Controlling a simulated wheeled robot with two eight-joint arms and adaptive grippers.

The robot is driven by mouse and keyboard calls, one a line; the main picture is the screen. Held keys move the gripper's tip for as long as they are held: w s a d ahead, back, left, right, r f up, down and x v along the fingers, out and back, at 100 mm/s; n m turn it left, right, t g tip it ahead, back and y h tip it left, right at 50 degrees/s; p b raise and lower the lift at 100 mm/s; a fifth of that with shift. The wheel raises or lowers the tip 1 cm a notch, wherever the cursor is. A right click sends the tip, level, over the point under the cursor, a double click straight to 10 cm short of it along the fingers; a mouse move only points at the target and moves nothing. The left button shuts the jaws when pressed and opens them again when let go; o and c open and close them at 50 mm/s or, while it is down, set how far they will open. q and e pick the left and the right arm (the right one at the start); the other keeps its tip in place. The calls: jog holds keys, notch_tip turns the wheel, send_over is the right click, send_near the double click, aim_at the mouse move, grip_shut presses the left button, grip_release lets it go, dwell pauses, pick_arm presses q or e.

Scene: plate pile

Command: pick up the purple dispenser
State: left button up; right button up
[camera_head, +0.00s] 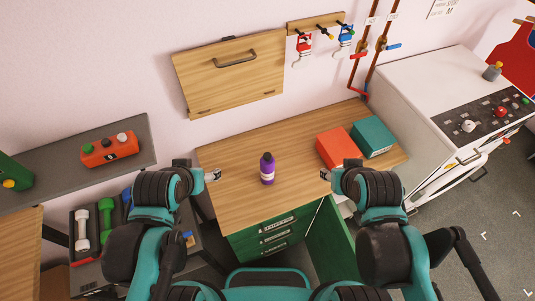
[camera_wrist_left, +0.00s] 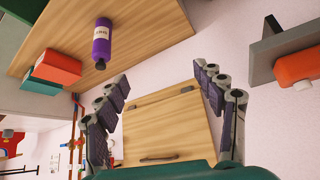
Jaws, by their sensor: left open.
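The purple dispenser (camera_head: 267,170), a bottle with a white label and a dark cap, stands upright on the wooden desk top near its front edge. In the left wrist view the dispenser (camera_wrist_left: 102,42) shows at the upper left, outside the space between the fingers. My left gripper (camera_head: 212,175) is left of the dispenser and apart from it. In the left wrist view its fingers (camera_wrist_left: 165,98) are spread wide with nothing between them. My right gripper (camera_head: 326,174) is right of the dispenser, beside the red box; its fingers are too small to read.
A red box (camera_head: 338,148) and a teal box (camera_head: 372,137) are on the desk's right side. An open green drawer front or door (camera_head: 330,243) is below. A wooden wall cabinet (camera_head: 230,75) hangs behind. The desk around the dispenser is clear.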

pick_arm(q)
jog(key=w+d+f+t+b, duration=0.1)
jog(key=w+d+f+b, duration=0.1)
jog(key=w+f+b, duration=0.35)
jog(key=m+t+h+b, duration=0.2)
jog(key=t+b, duration=0.3)
jog(key=b, duration=1.1)
send_near(266, 174)
jog(key=x, duration=0.2)
jog(key=f+x, duration=0.1)
jog(key=x, duration=0.2)
jog(key=shift+s+d, duration=0.1)
jog(key=shift+d, duration=0.05)
jog(key=x, duration=0.2)
jog(key=b+x, duration=0.1)
jog(key=x, duration=0.2)
jog(key=r+b+x, duration=0.1)
jog(key=x, duration=0.1)
jog(key=shift+w+f, duration=0.1)
jog(key=shift+w, duration=0.4)
grip_shut()
